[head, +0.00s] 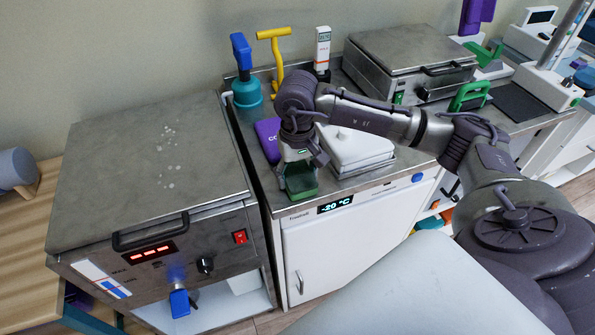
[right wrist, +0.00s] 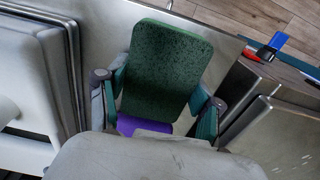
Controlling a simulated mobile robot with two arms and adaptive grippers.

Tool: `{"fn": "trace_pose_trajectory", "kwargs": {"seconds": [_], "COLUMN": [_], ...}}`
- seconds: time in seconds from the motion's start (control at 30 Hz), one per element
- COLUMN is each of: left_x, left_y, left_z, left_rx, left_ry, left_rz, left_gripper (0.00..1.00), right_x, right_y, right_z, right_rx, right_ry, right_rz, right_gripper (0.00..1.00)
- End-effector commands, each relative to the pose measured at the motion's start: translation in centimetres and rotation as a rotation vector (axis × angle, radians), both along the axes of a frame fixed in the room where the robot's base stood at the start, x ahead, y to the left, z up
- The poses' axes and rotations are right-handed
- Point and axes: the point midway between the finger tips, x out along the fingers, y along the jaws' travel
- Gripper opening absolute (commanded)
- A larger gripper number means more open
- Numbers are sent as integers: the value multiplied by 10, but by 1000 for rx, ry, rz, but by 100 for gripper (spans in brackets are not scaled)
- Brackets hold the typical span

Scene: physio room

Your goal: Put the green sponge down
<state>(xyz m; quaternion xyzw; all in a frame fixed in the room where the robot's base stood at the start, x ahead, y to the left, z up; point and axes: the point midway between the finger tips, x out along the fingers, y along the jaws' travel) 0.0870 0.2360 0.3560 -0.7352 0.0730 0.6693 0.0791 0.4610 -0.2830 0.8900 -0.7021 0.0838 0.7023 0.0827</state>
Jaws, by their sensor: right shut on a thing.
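The green sponge (head: 301,182) is a dark green block with a speckled face. My right gripper (head: 299,160) is shut on it, near the front edge of the steel counter top above the white freezer unit. In the right wrist view the sponge (right wrist: 170,68) sits between the two fingers, one on each side. I cannot tell whether its underside touches the counter. My left gripper is not in view.
A purple pack (head: 267,137) and a white slab on a tray (head: 356,150) lie close by on the counter. A blue-topped bottle (head: 246,90), a yellow handle (head: 277,55) and a white meter (head: 322,50) stand behind. A large steel heater box (head: 150,170) is left.

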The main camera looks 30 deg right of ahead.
Motion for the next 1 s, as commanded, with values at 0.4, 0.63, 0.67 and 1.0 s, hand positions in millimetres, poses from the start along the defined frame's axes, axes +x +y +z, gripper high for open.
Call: {"fn": "trace_pose_trajectory", "kwargs": {"seconds": [0.4, 0.63, 0.67, 1.0], "left_x": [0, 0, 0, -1], "left_y": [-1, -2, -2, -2], "left_z": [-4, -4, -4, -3], "left_rx": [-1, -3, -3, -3], "left_ry": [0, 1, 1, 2], "left_rz": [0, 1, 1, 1], "left_gripper": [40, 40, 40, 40], "right_x": [0, 0, 0, 1], "right_y": [0, 0, 0, 0], "right_z": [-3, -3, -3, 9], "right_rx": [1, 1, 1, 2], "right_ry": [0, 0, 0, -5], "right_rz": [1, 0, 0, 1], "right_gripper": [72, 91, 91, 91]}}
